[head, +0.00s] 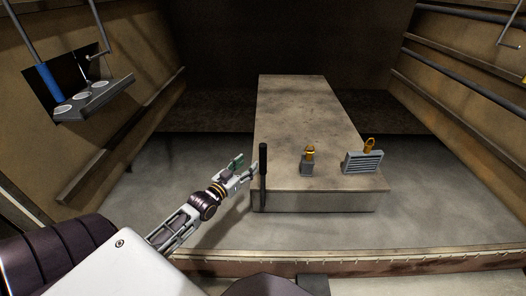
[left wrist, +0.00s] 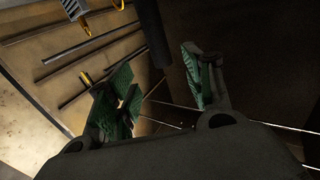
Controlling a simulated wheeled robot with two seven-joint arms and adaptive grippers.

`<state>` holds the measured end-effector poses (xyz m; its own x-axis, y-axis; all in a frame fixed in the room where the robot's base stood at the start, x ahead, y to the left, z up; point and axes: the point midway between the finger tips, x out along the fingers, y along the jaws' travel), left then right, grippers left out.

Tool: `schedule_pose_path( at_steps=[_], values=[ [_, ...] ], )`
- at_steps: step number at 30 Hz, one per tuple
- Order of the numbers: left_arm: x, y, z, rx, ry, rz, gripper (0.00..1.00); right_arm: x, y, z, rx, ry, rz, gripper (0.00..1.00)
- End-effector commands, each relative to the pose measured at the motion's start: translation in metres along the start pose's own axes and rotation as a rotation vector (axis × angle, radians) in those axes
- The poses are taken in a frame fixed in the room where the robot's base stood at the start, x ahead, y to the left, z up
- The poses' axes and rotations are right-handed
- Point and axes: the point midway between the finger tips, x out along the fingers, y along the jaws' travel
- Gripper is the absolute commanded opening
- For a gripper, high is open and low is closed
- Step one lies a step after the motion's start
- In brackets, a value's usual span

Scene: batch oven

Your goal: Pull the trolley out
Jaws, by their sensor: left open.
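The trolley (head: 297,110) is a long, low, flat-topped slab inside the oven chamber. A dark upright handle post (head: 263,165) stands at its near left corner. My left gripper (head: 246,168) is open just left of this post in the head view; I cannot tell whether it touches. In the left wrist view the open green-padded fingers (left wrist: 165,85) are spread apart, with the dark post (left wrist: 153,30) reaching down between them from the top. My right gripper is in neither view.
A small grey block with a yellow top (head: 307,162) and a grey louvred box with a yellow ring (head: 363,161) sit on the trolley's near end. Rails line the right wall (head: 450,95). A shelf with a blue cylinder (head: 50,82) is at the left wall. A floor sill (head: 350,259) crosses the front.

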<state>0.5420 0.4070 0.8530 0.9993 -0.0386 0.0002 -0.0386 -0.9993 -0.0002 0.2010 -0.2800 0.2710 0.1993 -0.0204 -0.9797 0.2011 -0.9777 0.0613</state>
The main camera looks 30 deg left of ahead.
Motion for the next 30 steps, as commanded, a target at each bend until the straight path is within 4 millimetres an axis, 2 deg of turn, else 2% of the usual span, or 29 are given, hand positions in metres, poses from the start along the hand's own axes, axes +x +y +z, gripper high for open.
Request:
schedule_pose_path(
  at_steps=[30],
  values=[
    [0.07, 0.0, 0.0, 0.0, 0.001, 0.001, 0.51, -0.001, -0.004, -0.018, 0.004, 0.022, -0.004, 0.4]
  ],
)
